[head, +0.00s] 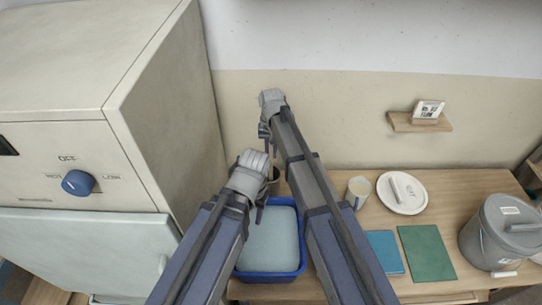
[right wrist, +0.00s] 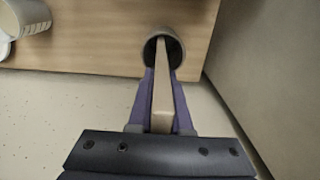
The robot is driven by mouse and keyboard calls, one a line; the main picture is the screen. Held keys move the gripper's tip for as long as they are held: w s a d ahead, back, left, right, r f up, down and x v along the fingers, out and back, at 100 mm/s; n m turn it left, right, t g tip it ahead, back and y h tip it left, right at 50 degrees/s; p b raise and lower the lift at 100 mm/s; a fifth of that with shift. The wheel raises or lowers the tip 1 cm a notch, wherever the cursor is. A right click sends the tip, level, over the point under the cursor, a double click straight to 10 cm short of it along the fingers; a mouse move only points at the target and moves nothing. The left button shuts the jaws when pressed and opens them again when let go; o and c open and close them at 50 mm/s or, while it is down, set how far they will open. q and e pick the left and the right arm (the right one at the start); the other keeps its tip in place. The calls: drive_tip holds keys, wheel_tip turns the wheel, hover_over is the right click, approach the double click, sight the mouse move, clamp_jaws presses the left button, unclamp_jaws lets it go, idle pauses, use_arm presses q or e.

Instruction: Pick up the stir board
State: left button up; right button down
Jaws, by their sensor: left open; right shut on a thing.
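The stir board (right wrist: 163,100) is a long, pale wooden strip in the right wrist view. It lies between the purple fingers of my right gripper (right wrist: 162,85), which is shut on it. Its far end reaches into the mouth of a dark grey round pot (right wrist: 152,54). In the head view the pot (head: 273,178) is partly hidden behind my left gripper. There my right gripper (head: 266,138) is above the pot, near the wall, and I cannot make out the board. My left gripper (head: 262,208) is open above the back of the blue tub.
The blue tub (head: 271,273) holds pale blue liquid. To the right on the wooden table (head: 470,184) are a cup (head: 358,190), a white plate (head: 402,203), blue and green boards (head: 427,254), and a grey lidded bucket (head: 497,240). A large cabinet (head: 165,110) stands left.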

wheel_tip(320, 180, up, 18)
drive_tip(key=p, duration=1.7)
drive_tip(key=shift+p, duration=0.4)
drive_tip(key=shift+r+p, duration=0.5)
